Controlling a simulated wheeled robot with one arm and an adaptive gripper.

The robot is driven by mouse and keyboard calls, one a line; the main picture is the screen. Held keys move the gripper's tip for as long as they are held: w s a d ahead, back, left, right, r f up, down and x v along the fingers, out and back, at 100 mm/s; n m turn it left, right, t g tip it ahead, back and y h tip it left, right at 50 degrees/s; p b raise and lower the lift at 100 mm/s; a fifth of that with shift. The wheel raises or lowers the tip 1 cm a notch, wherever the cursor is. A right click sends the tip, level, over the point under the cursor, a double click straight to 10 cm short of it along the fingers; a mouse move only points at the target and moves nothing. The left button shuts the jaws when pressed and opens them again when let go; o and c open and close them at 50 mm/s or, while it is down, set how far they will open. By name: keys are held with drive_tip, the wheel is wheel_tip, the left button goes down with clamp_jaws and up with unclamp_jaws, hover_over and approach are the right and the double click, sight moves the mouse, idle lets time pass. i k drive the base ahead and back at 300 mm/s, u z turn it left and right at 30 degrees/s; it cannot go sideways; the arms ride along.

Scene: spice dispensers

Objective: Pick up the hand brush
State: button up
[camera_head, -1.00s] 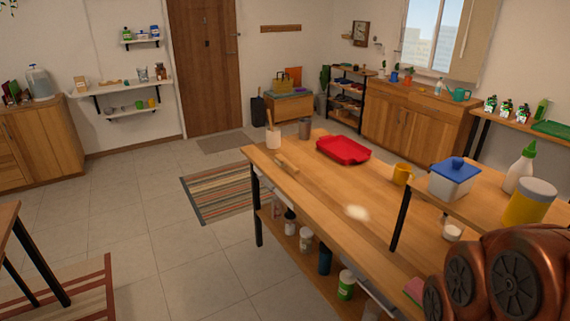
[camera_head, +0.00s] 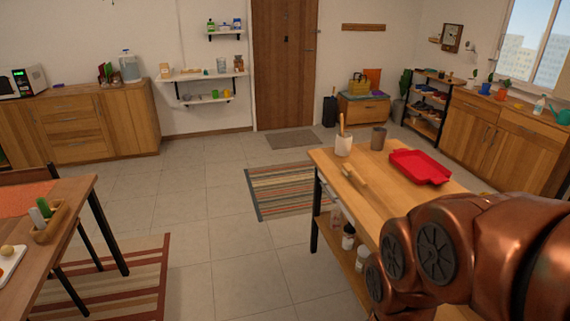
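What looks like the hand brush (camera_head: 355,178), a small light wooden piece with a handle, lies near the left edge of the long wooden table (camera_head: 388,207). It is in front of the white utensil holder and left of the red tray. It is small in view and its bristles are hard to make out. My copper-coloured arm covers the lower right of the view and hides the near part of the table. My gripper is not in view.
On the table stand a utensil holder (camera_head: 343,145), a dark cup (camera_head: 378,138) and a red tray (camera_head: 419,167). A dining table (camera_head: 62,225) with a chair is at the left. Tiled floor (camera_head: 215,240) lies open between the tables, with striped rugs on it.

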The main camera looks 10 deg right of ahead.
sight(348, 169)
drive_tip(key=u, duration=0.7)
drive_tip(key=i, duration=1.7)
drive_tip(key=z, duration=0.7)
drive_tip(key=i, duration=1.25)
drive_tip(key=z, duration=0.9)
